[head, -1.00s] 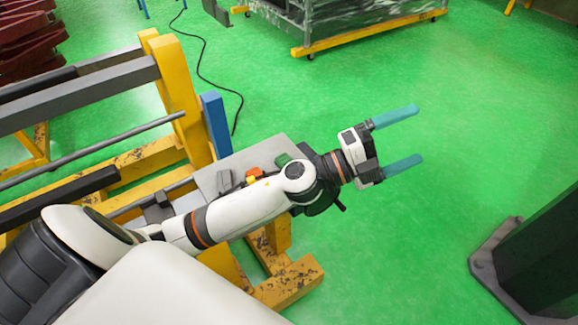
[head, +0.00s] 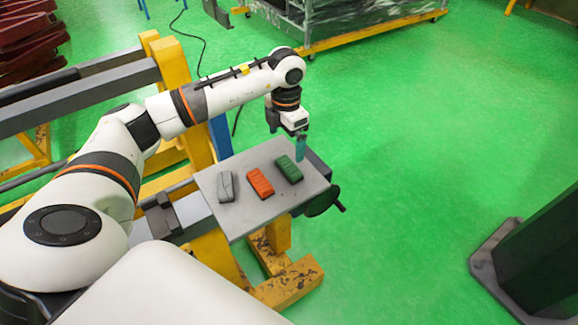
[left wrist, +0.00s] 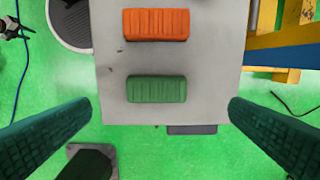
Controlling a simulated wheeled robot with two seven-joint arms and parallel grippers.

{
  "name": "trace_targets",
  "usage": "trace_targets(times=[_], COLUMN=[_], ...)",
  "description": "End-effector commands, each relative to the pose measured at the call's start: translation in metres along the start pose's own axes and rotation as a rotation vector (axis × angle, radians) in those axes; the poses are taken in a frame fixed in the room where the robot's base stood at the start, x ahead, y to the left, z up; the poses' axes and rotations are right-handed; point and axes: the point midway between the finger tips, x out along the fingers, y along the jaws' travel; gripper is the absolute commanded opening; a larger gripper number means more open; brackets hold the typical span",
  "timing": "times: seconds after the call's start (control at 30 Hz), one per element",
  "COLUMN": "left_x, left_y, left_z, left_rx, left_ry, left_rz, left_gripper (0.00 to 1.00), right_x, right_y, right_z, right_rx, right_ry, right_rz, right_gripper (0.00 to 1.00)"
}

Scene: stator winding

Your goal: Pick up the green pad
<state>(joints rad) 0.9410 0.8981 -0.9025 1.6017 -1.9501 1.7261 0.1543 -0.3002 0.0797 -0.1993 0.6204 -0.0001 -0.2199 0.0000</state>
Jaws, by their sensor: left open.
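The green pad (head: 289,169) lies flat on a small grey metal plate (head: 237,221), nearest the plate's far right edge. It also shows in the left wrist view (left wrist: 157,89), centred between my fingers. My left gripper (head: 301,150) points down just beyond the green pad, above the plate's far edge, with teal fingers. In the left wrist view the fingers (left wrist: 160,128) are wide apart with nothing between them. The pad is apart from both fingers. My right gripper is not in view.
An orange pad (head: 260,182) and a grey pad (head: 226,187) lie beside the green one on the plate. A yellow frame (head: 175,85) with grey bars stands at the left. A black crank handle (head: 323,202) sticks out by the plate's right edge.

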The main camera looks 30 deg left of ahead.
Motion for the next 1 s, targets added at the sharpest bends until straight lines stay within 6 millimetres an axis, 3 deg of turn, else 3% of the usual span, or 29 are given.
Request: trace_targets(times=[0.2, 0.43, 0.7, 1.0], left_x=[0.032, 0.049, 0.087, 0.092], left_y=[0.002, 0.004, 0.006, 0.005], left_z=[0.000, -0.002, -0.005, -0.006], left_rx=[0.000, 0.002, 0.001, 0.002], left_ry=[-0.001, -0.001, 0.001, 0.004], left_rz=[0.004, 0.006, 0.006, 0.004], left_gripper=[1.00, 1.00, 1.00, 0.98], right_x=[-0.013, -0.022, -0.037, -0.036], right_y=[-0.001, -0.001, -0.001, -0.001], right_z=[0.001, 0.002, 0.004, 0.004], right_rx=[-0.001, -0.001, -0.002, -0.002], right_ry=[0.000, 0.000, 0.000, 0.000], right_rz=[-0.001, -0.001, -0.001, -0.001], right_gripper=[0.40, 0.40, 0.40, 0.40])
